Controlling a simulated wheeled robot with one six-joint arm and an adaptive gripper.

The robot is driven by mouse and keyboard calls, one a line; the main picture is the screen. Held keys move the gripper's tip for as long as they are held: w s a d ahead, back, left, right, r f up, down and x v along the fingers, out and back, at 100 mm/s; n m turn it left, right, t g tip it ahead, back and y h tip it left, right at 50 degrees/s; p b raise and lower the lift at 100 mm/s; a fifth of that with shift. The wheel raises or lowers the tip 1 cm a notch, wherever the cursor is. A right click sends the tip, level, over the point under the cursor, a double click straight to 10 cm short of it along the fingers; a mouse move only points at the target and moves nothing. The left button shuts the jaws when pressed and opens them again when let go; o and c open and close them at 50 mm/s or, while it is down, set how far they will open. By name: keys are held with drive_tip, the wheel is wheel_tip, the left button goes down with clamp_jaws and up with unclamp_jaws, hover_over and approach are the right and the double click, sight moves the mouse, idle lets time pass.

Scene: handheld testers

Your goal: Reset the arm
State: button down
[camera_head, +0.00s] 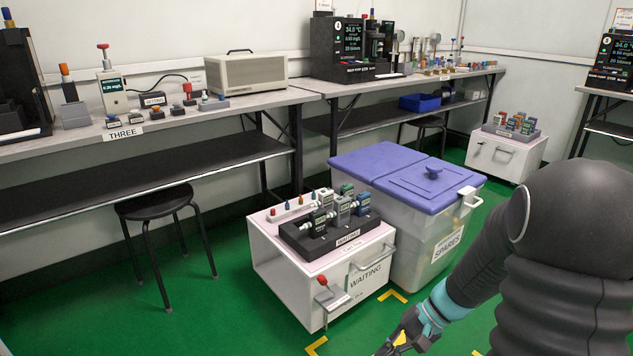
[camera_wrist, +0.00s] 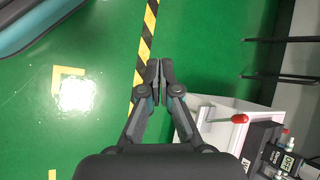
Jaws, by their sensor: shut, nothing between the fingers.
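My gripper (camera_wrist: 159,72) shows in the wrist view with its two fingertips together and nothing between them. It hangs over the green floor, beside a yellow and black floor stripe (camera_wrist: 146,45). In the head view my arm comes in from the right, and part of my gripper (camera_head: 396,345) shows at the bottom edge, its tips cut off or unclear. It is in front of the white WAITING cabinet (camera_head: 371,272) and apart from it.
A black rack of handheld testers (camera_head: 325,240) stands on the WAITING cabinet. A SPARES bin (camera_head: 420,240) with a purple lid stands behind it. A black stool (camera_head: 155,203) is at the left, under a long bench (camera_head: 215,112) with instruments. Green floor is clear at the lower left.

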drive_tip(key=s+r+n+t+h+p, duration=0.3)
drive_tip(key=s+r, duration=0.3)
drive_tip(key=r, duration=0.8)
drive_tip(key=s+d+r+n+t+h+p, duration=0.1)
drive_tip(key=s+r, duration=0.6)
drive_tip(key=r, duration=0.7)
drive_tip(key=n+t+h+p, duration=0.1)
drive_tip(key=t+h+p, duration=0.1)
drive_tip(key=h+p, duration=0.1)
drive_tip(key=shift+s+d+n+t+h+p, duration=0.15)
drive_tip(key=shift+n+t+h+p, duration=0.25)
drive_tip(key=shift+h, duration=0.1)
